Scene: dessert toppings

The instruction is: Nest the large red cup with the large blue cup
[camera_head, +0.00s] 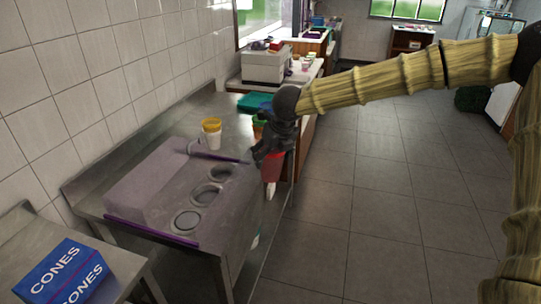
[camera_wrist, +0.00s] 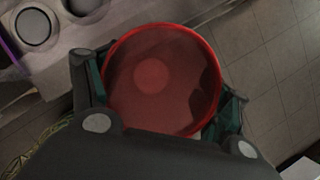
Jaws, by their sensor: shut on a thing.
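My gripper (camera_head: 270,153) is shut on a large red cup (camera_head: 273,168), held beyond the right side of the metal counter, above the floor. In the wrist view the red cup (camera_wrist: 152,78) sits between the two fingers of my gripper (camera_wrist: 160,98), its round open mouth facing the camera. Its inside looks empty. I cannot make out a large blue cup for certain in either view; my gripper and arm cover part of the counter's far right.
A grey topping unit (camera_head: 150,185) with round wells and purple edges stands on the metal counter (camera_head: 175,133). A yellow-rimmed cup stack (camera_head: 211,133) stands behind it. A blue cones box (camera_head: 62,272) is at lower left. Tiled floor (camera_head: 370,200) to the right is clear.

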